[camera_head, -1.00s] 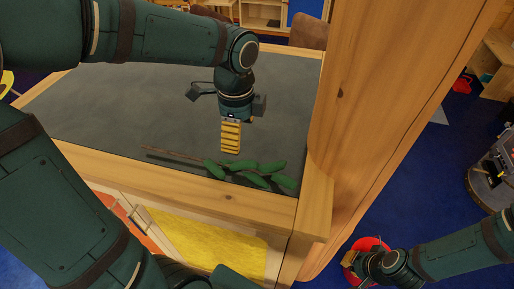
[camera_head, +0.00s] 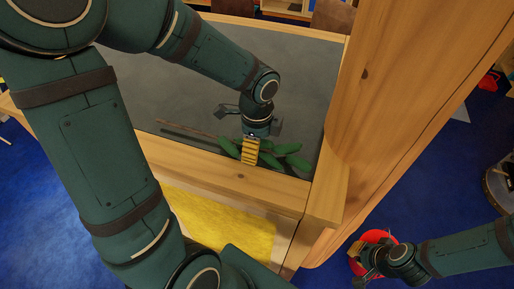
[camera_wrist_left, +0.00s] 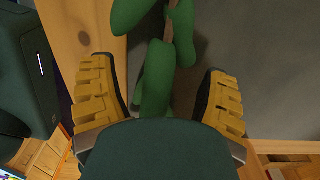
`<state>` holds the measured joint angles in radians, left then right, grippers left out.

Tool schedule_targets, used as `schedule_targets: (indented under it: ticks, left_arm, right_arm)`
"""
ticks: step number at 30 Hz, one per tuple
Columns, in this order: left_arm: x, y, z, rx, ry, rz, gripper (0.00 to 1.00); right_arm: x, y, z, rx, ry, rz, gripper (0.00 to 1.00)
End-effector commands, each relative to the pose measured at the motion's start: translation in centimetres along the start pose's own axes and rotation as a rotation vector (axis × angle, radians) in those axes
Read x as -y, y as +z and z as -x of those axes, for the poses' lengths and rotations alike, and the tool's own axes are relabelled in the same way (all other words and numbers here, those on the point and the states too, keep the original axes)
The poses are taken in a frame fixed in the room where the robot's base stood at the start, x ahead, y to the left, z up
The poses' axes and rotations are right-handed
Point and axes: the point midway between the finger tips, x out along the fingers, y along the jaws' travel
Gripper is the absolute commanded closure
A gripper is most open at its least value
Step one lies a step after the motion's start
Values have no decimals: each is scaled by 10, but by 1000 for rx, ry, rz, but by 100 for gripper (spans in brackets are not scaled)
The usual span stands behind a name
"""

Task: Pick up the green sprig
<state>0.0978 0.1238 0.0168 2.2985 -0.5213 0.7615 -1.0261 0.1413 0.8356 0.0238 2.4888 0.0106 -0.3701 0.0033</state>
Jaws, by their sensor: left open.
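The green sprig (camera_head: 286,149) has several leaves and a thin brown stem, and lies on the dark grey top (camera_head: 300,75) near its front wooden edge. My left gripper (camera_head: 250,151) is at the sprig, in front of some of its leaves. In the left wrist view the sprig's leaves (camera_wrist_left: 157,75) run between the two yellow fingers of my left gripper (camera_wrist_left: 160,98), which stand wide apart. I cannot tell if the fingers touch the leaves. My right gripper (camera_head: 358,256) is low at the right, by a red round thing (camera_head: 373,240); its jaw state is unclear.
A thick wooden post (camera_head: 395,110) rises just right of the sprig. A wooden rim (camera_head: 230,172) borders the grey top, with a yellow panel (camera_head: 222,222) below it. The grey top behind the sprig is clear. Blue floor (camera_head: 440,190) lies at the right.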

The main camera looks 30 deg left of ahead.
Motion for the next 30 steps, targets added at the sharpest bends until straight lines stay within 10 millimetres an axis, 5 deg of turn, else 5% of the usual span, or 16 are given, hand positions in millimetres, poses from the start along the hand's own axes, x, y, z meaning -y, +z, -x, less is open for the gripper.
schedule_targets:
  ticks: [12, 14, 18, 30]
  left_arm:
    - [0, 0, -17, 0, -1, -1, 24]
    - [0, 0, -17, 0, -1, -1, 41]
    - [0, 0, -17, 0, -1, -1, 90]
    - [0, 0, -16, 0, -1, -1, 92]
  right_arm:
    - [-1, 0, -4, 0, 1, 0, 100]
    - [-1, 0, -4, 0, 1, 0, 100]
    - [-1, 0, -4, 0, 1, 0, 100]
    - [-1, 0, -3, 0, 1, 0, 100]
